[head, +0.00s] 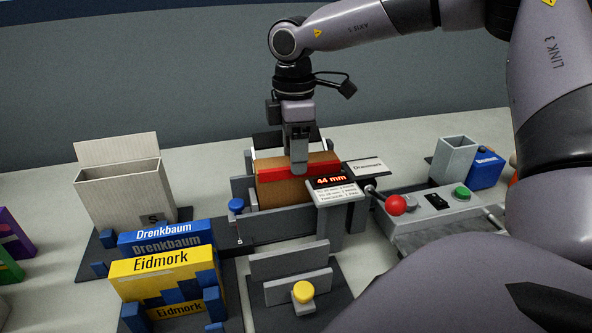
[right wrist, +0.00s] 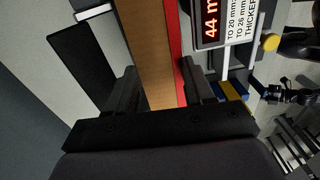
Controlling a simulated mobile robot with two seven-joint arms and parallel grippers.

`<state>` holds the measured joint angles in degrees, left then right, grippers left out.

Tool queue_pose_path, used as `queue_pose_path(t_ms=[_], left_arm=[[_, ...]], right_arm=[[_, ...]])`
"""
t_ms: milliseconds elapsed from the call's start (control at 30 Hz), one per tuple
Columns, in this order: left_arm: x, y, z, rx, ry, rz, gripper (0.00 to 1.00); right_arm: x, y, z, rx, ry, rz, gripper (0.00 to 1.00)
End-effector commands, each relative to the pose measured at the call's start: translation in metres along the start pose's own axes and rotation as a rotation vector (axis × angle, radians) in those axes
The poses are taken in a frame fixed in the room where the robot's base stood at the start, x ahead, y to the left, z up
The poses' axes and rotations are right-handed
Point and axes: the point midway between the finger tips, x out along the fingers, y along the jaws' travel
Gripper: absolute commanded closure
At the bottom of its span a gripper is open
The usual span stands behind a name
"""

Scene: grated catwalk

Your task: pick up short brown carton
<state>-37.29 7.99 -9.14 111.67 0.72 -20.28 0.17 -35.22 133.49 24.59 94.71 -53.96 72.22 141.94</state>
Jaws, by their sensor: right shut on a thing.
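The short brown carton (head: 284,190) has a brown body and a red strip along its top. It stands between grey plates in a measuring fixture at the middle of the head view. My right gripper (head: 299,160) reaches down on it from above, fingers on either side, shut on it. In the right wrist view the carton (right wrist: 150,45) runs between the two fingers (right wrist: 160,85). Its lower part is hidden by the fixture. My left gripper is not in view.
A display (head: 332,183) reading 44 mm stands right of the carton. A red-knobbed lever (head: 396,204) and a green-button box (head: 440,210) are further right. Blue Drenkbaum (head: 165,233) and yellow Eidmork (head: 160,275) boxes and a pale open box (head: 120,190) stand left.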

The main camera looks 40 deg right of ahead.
Motion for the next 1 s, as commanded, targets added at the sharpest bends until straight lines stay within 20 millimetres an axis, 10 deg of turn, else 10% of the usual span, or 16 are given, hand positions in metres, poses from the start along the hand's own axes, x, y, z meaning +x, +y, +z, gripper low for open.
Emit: queue_pose_path(t_ms=[1000], left_arm=[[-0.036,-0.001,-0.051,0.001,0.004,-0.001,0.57]], right_arm=[[-0.152,-0.004,0.0,0.001,0.001,0.005,0.94]])
